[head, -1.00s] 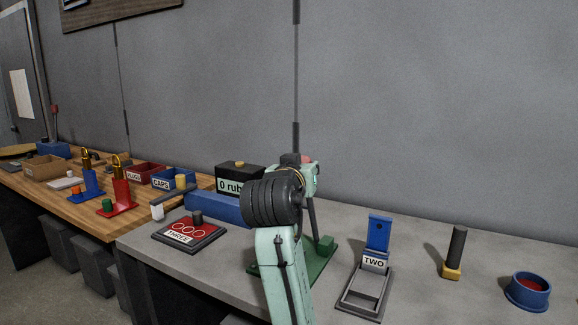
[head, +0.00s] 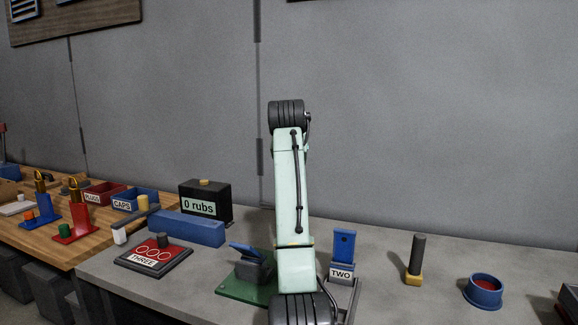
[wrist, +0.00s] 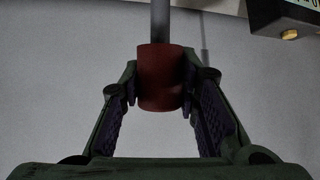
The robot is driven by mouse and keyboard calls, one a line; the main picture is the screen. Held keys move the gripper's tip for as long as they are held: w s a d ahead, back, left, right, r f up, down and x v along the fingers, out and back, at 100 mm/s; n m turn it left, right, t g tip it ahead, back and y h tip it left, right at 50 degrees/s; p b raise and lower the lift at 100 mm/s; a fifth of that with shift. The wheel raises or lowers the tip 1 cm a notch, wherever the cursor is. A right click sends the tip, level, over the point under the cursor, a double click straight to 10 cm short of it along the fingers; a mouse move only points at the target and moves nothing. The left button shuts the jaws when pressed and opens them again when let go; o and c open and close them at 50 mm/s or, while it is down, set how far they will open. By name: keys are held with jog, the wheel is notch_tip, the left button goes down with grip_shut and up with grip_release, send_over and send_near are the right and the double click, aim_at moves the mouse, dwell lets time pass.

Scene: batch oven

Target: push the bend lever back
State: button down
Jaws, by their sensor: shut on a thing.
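In the wrist view, my gripper (wrist: 160,92) is shut on a dark red knob (wrist: 160,72), with a finger against each side. A grey lever shaft (wrist: 160,22) runs up from the knob out of the picture. In the head view, the green base (head: 236,292) of the bend fixture stands on the grey bench, with a dark block and a tilted blue piece (head: 242,247) on it. My upright arm hides my gripper, the lever and the right part of the base there.
The TWO stand (head: 341,270), a dark post (head: 417,252) and a blue round cup (head: 483,293) stand right. Bench between them is bare.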

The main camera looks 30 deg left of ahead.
jog(key=shift+w+r, duration=0.15)
jog(key=shift+w, duration=0.05)
dwell(0.3)
jog(key=c, duration=1.7)
grip_release()
jog(key=o, duration=0.3)
jog(key=shift+w+f, duration=0.2)
jog(key=shift+o, duration=1.1)
jog(key=shift+s, duration=0.15)
jog(key=v, duration=1.2)
jog(key=shift+a+r, duration=0.1)
